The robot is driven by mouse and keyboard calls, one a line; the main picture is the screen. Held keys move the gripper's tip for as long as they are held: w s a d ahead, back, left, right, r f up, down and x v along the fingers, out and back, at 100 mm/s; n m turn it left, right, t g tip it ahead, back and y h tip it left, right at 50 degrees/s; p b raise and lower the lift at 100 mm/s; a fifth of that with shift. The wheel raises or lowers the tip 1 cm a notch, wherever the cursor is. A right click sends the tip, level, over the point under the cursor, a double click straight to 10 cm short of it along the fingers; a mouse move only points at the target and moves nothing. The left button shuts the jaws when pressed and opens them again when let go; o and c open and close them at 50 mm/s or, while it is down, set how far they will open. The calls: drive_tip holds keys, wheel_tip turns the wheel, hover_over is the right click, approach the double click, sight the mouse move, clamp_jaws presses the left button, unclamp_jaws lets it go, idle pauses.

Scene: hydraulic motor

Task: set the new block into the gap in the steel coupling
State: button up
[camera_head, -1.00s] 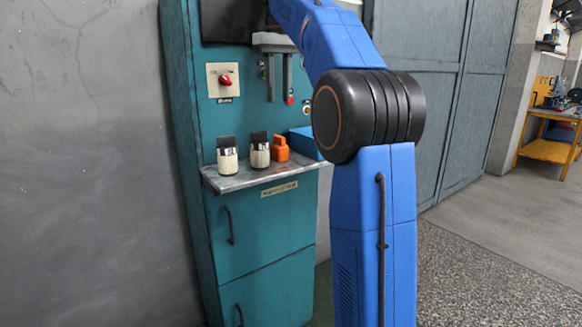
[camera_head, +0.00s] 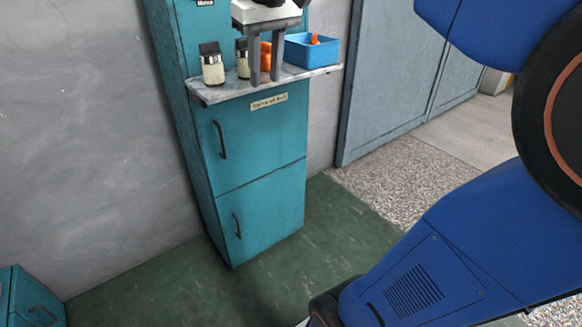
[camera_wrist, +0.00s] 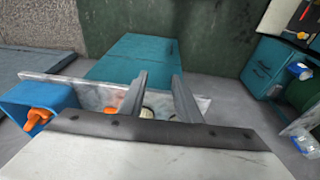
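My gripper (camera_head: 265,80) hangs with its two grey fingers pointing down in front of the teal cabinet's shelf. The fingers are apart with nothing between them; they also show in the wrist view (camera_wrist: 159,76). An orange piece (camera_head: 266,56) stands on the shelf, partly hidden behind the fingers. Another orange piece (camera_head: 314,39) lies in a blue bin (camera_head: 300,52) at the shelf's right end, and it shows larger in the wrist view (camera_wrist: 38,116). I cannot tell which thing is the new block. I cannot make out the steel coupling in these views.
Two cream jars with black tops, one at the left (camera_head: 212,66) and one beside the fingers (camera_head: 242,60), stand on the metal shelf (camera_head: 228,92). The teal cabinet (camera_head: 250,150) has two handled doors. Green floor (camera_head: 330,235) in front is clear. A teal box (camera_head: 35,298) is at lower left.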

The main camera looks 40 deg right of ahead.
drive_tip(key=shift+o, duration=1.1)
drive_tip(key=s+a+f+t, duration=0.1)
drive_tip(key=s+a+f, duration=0.1)
drive_tip(key=s+f, duration=0.6)
drive_tip(key=s+a+f+t, duration=0.1)
drive_tip(key=s+f, duration=0.7)
drive_tip(key=f, duration=0.8)
drive_tip(key=shift+s+a, duration=0.2)
drive_tip(key=shift+a, duration=0.7)
drive_tip(key=o, duration=0.6)
drive_tip(key=shift+s+f, duration=0.1)
drive_tip(key=shift+f, duration=0.25)
wheel_tip(320, 180, up, 36)
drive_tip(key=m+g, duration=0.5)
drive_tip(key=m, duration=1.3)
hover_over(267, 43)
drive_tip(key=shift+s+d+r, duration=0.15)
drive_tip(key=shift+r, duration=0.05)
drive_tip(key=shift+d, duration=0.1)
drive_tip(key=shift+w+f, duration=0.2)
drive_tip(key=shift+f, duration=0.05)
wheel_tip(267, 43, down, 11)
drive_tip(key=shift+w+f, duration=0.15)
drive_tip(key=shift+f, duration=0.05)
